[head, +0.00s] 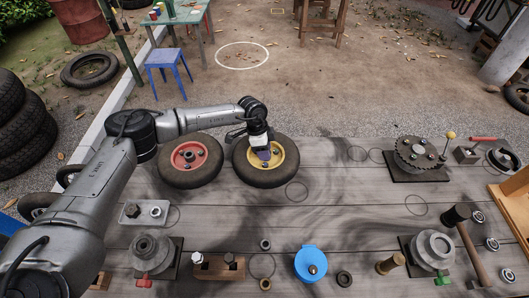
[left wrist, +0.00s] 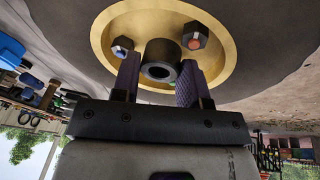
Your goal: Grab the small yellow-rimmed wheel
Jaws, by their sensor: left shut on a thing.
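The yellow-rimmed wheel (head: 287,167), a black tire with a yellow rim, lies at the far edge of the grey wooden table in the head view. My left gripper (head: 263,152) reaches down onto its middle. In the left wrist view the yellow rim (left wrist: 115,30) fills the top. The two fingers of my left gripper (left wrist: 159,68) are on either side of the dark round hub (left wrist: 160,72), shut on it. Two bolts show beside the hub. Whether the wheel is clear of the table cannot be told. My right gripper is not in view.
A red-rimmed wheel (head: 190,160) lies close to the left of the yellow one. A toothed disc on a stand (head: 418,153) is at the right. A blue round part (head: 311,263), a hammer (head: 465,235) and metal fixtures line the near side. The table's middle is mostly clear.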

